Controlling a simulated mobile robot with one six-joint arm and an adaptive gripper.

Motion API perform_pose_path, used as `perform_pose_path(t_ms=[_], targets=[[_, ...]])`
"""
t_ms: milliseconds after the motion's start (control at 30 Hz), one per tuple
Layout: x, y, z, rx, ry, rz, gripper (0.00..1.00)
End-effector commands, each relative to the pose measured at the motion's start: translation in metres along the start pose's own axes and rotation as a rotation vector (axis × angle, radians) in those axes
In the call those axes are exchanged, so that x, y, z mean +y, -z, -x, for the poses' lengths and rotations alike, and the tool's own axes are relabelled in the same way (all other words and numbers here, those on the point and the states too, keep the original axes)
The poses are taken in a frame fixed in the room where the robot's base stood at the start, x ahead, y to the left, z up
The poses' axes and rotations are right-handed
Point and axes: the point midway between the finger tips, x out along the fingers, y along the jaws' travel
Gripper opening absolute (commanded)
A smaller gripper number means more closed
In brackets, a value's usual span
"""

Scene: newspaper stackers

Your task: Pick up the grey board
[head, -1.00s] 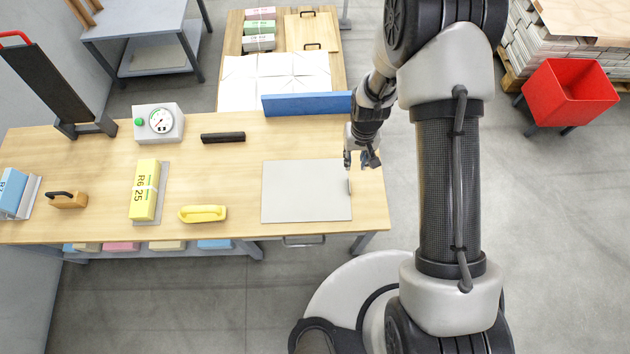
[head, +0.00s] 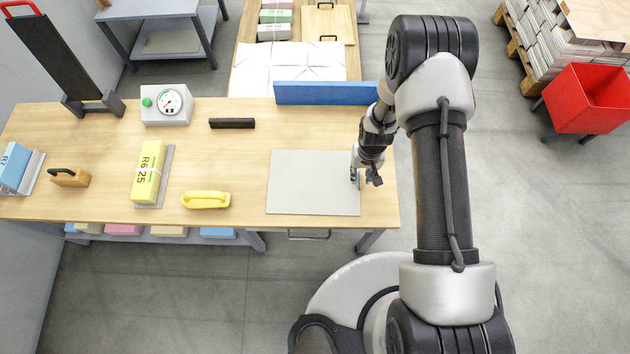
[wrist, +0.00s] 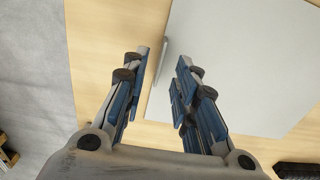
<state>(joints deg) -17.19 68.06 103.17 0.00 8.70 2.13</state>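The grey board (head: 312,183) lies flat on the wooden table, near its right end. It also fills much of the upper wrist view (wrist: 240,60). A thin grip strip (wrist: 159,62) runs along the board's edge nearest my gripper. My gripper (head: 364,180) is at the board's right edge, low over the table. In the wrist view my gripper (wrist: 163,58) is open, its two blue-and-grey fingers apart with the strip showing between their tips. Nothing is held. I cannot tell whether the fingertips touch the table or the board.
A blue upright panel (head: 325,93) stands behind the board. A yellow handled tool (head: 206,200), a yellow bundle (head: 148,170), a black bar (head: 232,123) and a dial scale (head: 166,106) are to the left.

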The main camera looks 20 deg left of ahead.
Motion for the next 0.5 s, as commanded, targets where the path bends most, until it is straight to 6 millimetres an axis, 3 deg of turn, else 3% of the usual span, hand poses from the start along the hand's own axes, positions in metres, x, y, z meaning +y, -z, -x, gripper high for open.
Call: perform_pose_path(t_ms=[33,167,400,500], targets=[[0.001,-0.002,-0.013,-0.003,0.0,0.0,0.27],[0.0,-0.002,-0.029,-0.002,0.001,0.0,0.27],[0.0,-0.001,-0.029,0.0,0.002,0.0,0.27],[0.0,-0.001,-0.028,-0.001,0.001,0.0,0.2]])
